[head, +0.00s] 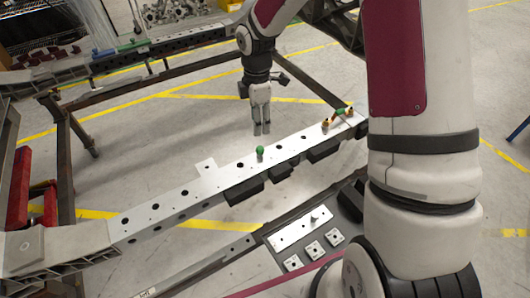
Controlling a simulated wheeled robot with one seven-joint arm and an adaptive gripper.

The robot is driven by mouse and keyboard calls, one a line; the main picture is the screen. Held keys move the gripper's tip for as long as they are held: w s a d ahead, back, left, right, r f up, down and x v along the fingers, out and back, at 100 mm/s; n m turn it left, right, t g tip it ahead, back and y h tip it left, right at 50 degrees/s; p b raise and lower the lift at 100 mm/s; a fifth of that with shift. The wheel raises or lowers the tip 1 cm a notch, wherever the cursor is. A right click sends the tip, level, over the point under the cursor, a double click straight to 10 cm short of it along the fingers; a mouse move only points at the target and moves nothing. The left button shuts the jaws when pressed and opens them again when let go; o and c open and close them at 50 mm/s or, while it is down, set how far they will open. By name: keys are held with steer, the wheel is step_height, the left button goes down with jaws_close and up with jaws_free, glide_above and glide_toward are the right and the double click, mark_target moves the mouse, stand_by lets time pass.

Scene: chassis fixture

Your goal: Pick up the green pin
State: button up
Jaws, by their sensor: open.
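The green pin (260,151) stands up from the top of a silver perforated beam (190,193), near the beam's middle. It is small, with a rounded green head; its lower part is hard to make out. My gripper (262,131) hangs pointing down, just behind the pin in the picture and above it. Its fingers look close together, but they are open and nothing shows between them. The gripper appears apart from the pin.
Another rail (170,47) with a green item (133,45) is at the back left. A dark tray with metal plates (303,230) lies in front. The floor between the rails is open.

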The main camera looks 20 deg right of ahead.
mark_target(260, 148)
step_height(260, 148, down, 12)
steer(key=shift+s+d+f, duration=0.1)
steer(key=shift+d+f, duration=0.05)
jaws_close()
stand_by(0.5)
